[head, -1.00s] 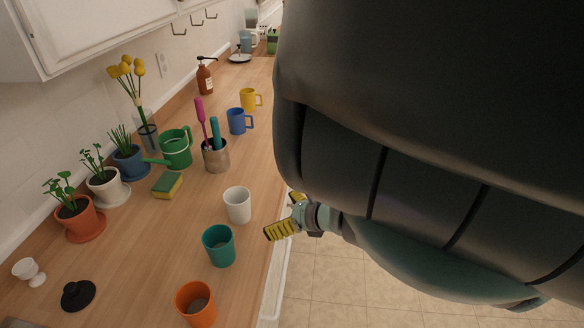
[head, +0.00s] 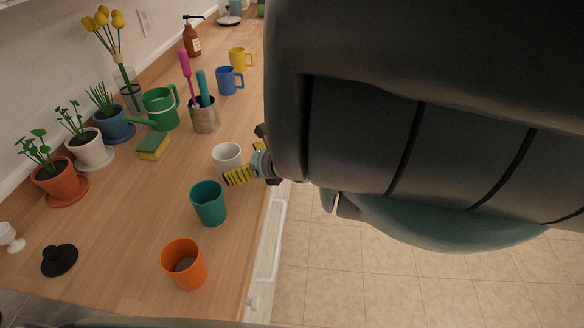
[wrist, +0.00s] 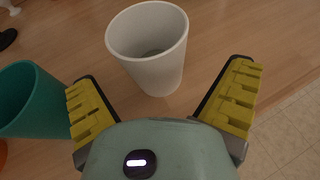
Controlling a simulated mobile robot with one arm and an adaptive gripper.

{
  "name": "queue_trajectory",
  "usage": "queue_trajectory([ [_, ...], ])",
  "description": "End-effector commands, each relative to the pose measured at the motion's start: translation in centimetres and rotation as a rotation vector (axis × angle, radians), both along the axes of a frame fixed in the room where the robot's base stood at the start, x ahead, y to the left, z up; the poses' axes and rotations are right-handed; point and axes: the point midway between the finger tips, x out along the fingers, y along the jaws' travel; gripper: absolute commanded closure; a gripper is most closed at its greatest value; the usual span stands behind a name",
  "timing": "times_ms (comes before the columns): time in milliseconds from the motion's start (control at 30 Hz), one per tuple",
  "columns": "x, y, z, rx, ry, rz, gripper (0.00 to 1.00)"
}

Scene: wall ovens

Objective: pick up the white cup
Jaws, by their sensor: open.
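The white cup (head: 226,156) stands upright and empty on the wooden counter, near its front edge. In the wrist view the white cup (wrist: 152,48) is ahead of my gripper (wrist: 164,96), just beyond and roughly between its two yellow-padded fingers. My gripper (head: 247,164) is open and holds nothing. In the head view one finger covers the lower right part of the cup, and my arm hides much of the right side.
A teal cup (head: 208,204) stands close to the white cup, by my left finger in the wrist view (wrist: 30,100). An orange cup (head: 184,265) is nearer. A utensil holder (head: 204,117), sponge (head: 153,146) and blue mug (head: 229,81) stand around and behind.

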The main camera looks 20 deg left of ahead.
Motion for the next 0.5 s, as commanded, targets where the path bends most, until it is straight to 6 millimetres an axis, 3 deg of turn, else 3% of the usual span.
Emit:
queue_trajectory([
  [300, -0.3, 3.0, -2.0, -0.001, 0.001, 0.006, 0.00],
  [500, -0.1, 4.1, -2.3, 0.000, 0.004, 0.004, 0.00],
])
